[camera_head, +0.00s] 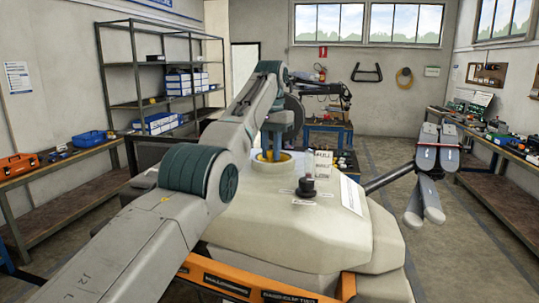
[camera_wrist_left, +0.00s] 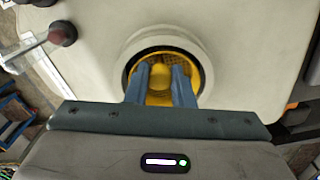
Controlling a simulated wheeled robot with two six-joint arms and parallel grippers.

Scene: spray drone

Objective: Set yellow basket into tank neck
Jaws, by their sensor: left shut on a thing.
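The yellow basket (camera_wrist_left: 160,75) shows in the left wrist view as a yellow ring with a mesh floor and a raised middle part. It lies within the round opening of the pale tank neck (camera_wrist_left: 207,58), with a dark gap along part of its edge. My left gripper (camera_wrist_left: 160,86) is shut on the basket's middle part. In the head view my left gripper (camera_head: 268,152) points down over the tank neck (camera_head: 284,168), hiding most of the basket; a little yellow shows. I cannot tell whether the basket rests on its seat. My right gripper is not in view.
The cream drone body (camera_head: 255,228) fills the middle, with a dark-capped knob (camera_head: 305,185) right of the neck. A folded drone arm (camera_head: 430,165) sticks out right. Workbenches (camera_head: 70,165) line both walls, with a shelf rack (camera_head: 165,75) at left. Floor is open at right.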

